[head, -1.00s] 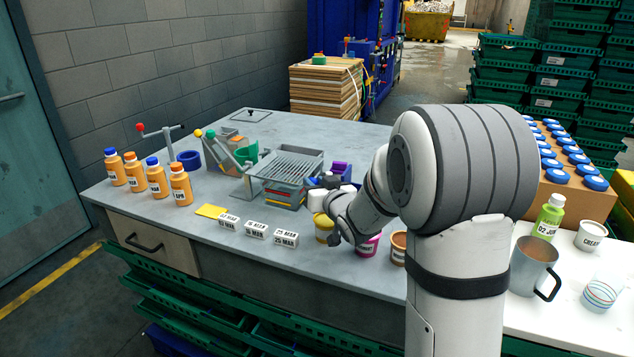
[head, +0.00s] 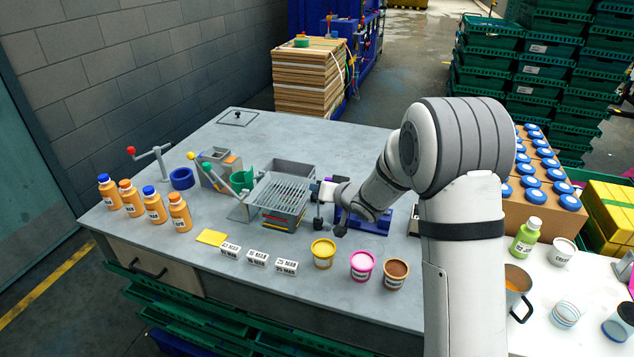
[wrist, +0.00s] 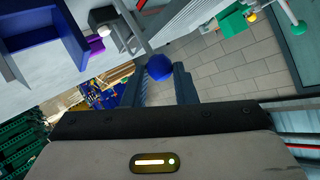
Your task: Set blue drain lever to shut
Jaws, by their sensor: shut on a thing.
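The blue ball knob of the drain lever (wrist: 159,67) sits between the two fingers of my gripper (wrist: 160,84) in the wrist view. Its thin grey rod runs up and left from the knob. My gripper is shut on this knob. In the head view my gripper (head: 315,188) is at the right side of the slotted grey tray unit (head: 284,200), and my wrist hides most of the lever there.
Yellow (head: 323,254), pink (head: 362,266) and brown (head: 396,274) tubs stand in front, beside white date blocks (head: 258,259). Orange bottles (head: 154,205) stand at the left.

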